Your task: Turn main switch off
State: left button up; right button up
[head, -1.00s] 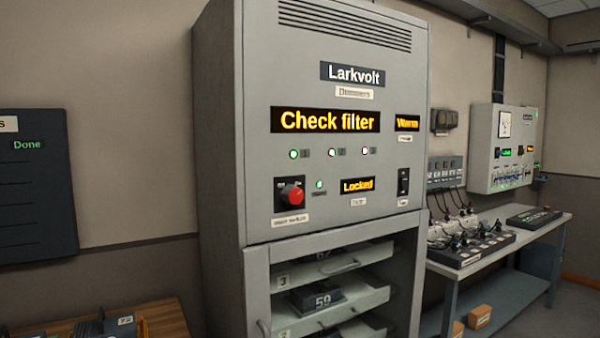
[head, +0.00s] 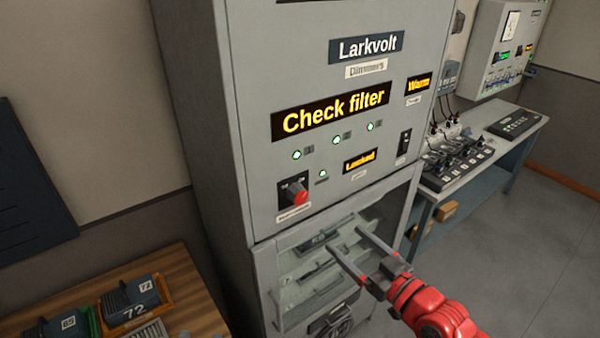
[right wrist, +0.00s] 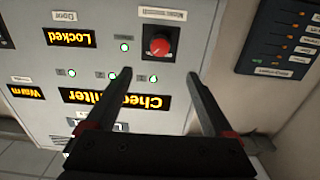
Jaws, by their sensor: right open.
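The main switch (head: 297,194) is a red rotary knob on a black plate, low on the left of the grey Larkvolt cabinet (head: 225,120). In the right wrist view, the red knob (right wrist: 161,46) appears upside down, beyond and between my fingertips, with a label reading main switch. My right gripper (head: 346,247) is open and empty, in front of the cabinet, below and to the right of the knob in the head view. It also shows in the right wrist view (right wrist: 158,74), apart from the knob. My left gripper is not in view.
The cabinet displays read Check filter (head: 334,110), Warm and Locked (head: 360,161). A black rocker switch (head: 404,142) sits to the right. A wooden table (head: 185,290) with modules stands at left, a workbench (head: 530,140) at right.

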jog(key=b, duration=1)
send_near(302, 198)
jog(key=x, duration=0.9)
jog(key=shift+w+a, duration=0.25)
jog(key=shift+w, duration=0.05)
